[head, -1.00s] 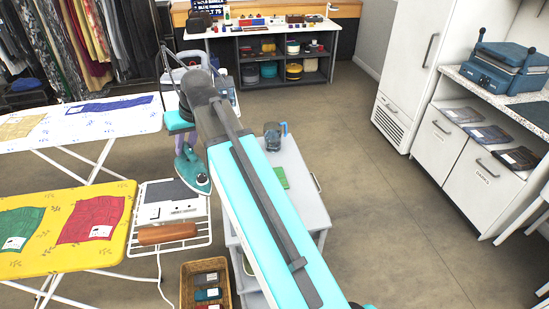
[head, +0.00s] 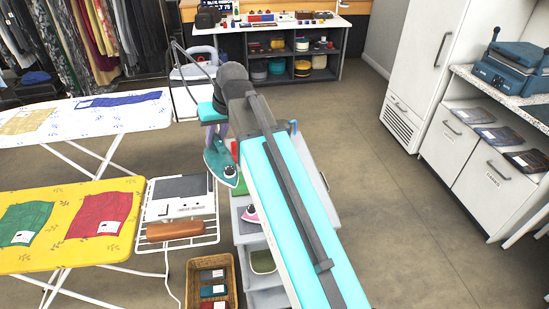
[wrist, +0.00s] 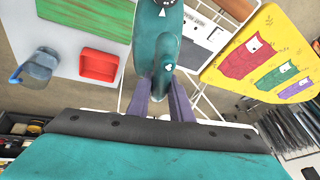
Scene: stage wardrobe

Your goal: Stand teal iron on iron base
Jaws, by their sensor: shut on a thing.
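The teal iron (head: 219,163) hangs in the air from my gripper (head: 213,138), its pointed end down and tilted to the right. In the wrist view the iron (wrist: 157,45) sits between the two purple fingers of my gripper (wrist: 170,105), which is shut on its handle. A dark grey pad with a white labelled front, apparently the iron base (head: 181,187), lies on the white wire rack at the end of the yellow board. The iron is to the right of this base in the head view, apart from it. The base also shows partly in the wrist view (wrist: 204,32).
The yellow ironing board (head: 60,251) is left of the rack; a brown roll (head: 175,230) lies on the rack. A basket (head: 233,278) stands in front. A red tray (wrist: 99,65) and jug (wrist: 40,65) show below.

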